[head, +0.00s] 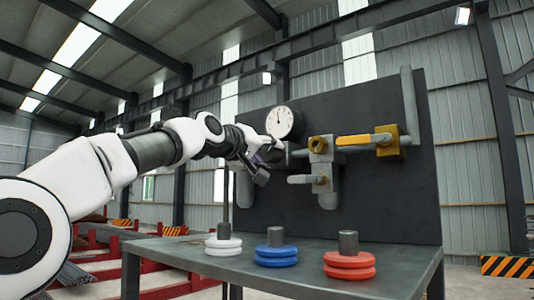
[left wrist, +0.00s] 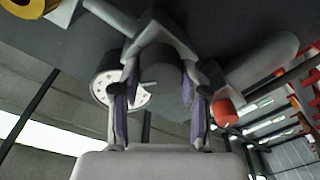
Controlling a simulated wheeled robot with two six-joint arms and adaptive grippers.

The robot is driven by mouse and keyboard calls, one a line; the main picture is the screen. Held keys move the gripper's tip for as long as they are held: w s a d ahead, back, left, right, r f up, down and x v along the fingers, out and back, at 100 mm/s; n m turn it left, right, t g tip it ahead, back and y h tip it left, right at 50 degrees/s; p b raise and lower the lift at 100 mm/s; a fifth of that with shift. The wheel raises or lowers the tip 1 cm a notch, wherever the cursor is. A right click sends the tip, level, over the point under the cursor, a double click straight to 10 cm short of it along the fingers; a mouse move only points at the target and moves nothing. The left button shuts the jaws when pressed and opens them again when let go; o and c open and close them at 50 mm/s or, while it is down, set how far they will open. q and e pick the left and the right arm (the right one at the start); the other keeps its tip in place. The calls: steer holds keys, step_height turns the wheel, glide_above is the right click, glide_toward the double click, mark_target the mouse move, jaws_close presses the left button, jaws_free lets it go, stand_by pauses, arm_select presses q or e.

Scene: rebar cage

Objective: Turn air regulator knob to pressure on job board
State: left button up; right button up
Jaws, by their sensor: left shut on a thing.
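My left gripper (head: 268,154) reaches the pipework on a dark upright panel (head: 370,95). In the left wrist view its two purple-padded fingers (left wrist: 160,100) are shut on the dark round regulator knob (left wrist: 160,62), one on each side. In the head view the gripper mostly hides the knob. A white round pressure gauge (head: 285,122) sits just above the gripper; it also shows in the left wrist view (left wrist: 122,92). Its dial is too small to read. I cannot make out any written target pressure. My right gripper is not in view.
Grey pipes with a yellow-handled valve (head: 362,139) and a lower grey handle (head: 305,179) are right of the gripper. Below, a grey table (head: 190,257) holds white (head: 223,245), blue (head: 276,256) and red (head: 349,265) ring stacks on posts.

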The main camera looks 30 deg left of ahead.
arm_select(q)
steer(key=o, duration=1.1)
steer(key=shift+w, duration=0.1)
steer(key=shift+o, duration=0.2)
